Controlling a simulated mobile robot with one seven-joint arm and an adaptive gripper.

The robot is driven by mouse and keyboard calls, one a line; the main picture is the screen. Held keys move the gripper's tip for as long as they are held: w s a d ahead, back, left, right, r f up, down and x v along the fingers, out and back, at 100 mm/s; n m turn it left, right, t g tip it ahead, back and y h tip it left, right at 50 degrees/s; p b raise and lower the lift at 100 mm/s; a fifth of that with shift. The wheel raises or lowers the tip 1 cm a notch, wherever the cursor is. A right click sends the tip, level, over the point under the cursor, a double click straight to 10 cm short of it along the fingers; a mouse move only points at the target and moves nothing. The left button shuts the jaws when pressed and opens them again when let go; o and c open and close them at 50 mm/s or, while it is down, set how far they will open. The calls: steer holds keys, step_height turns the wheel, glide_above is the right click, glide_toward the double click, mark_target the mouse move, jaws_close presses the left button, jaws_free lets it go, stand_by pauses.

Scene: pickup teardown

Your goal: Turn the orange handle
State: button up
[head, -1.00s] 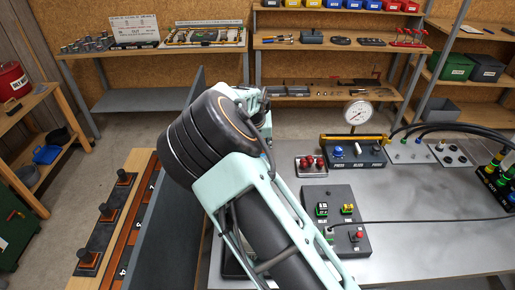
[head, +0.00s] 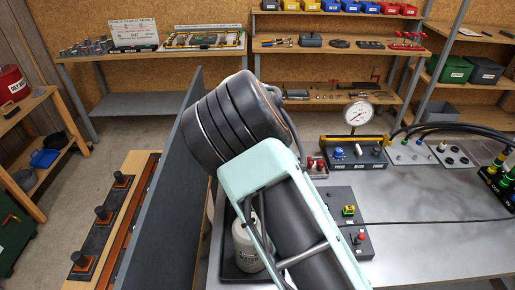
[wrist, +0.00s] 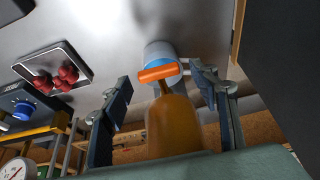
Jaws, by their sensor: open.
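In the wrist view, the orange handle (wrist: 158,73) is a short crossbar, slightly tilted, on a thin stem above a rounded amber body (wrist: 174,126). A white and pale blue cylinder (wrist: 160,52) shows just behind the bar. My gripper (wrist: 161,79) is open, with one dark finger on each side of the handle. Gaps show on both sides, and I see no contact. How far the handle lies in depth from the fingertips I cannot tell. In the head view, my arm hides the handle and gripper.
Red knobs on a tray (wrist: 50,72) and a blue knob (wrist: 25,108) lie left in the wrist view. A dark panel (wrist: 285,70) stands at right. In the head view, a white bottle (head: 247,246) stands beside my arm, and the grey bench (head: 430,220) has free room at right.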

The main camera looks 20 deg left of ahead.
steer(key=v, duration=1.2)
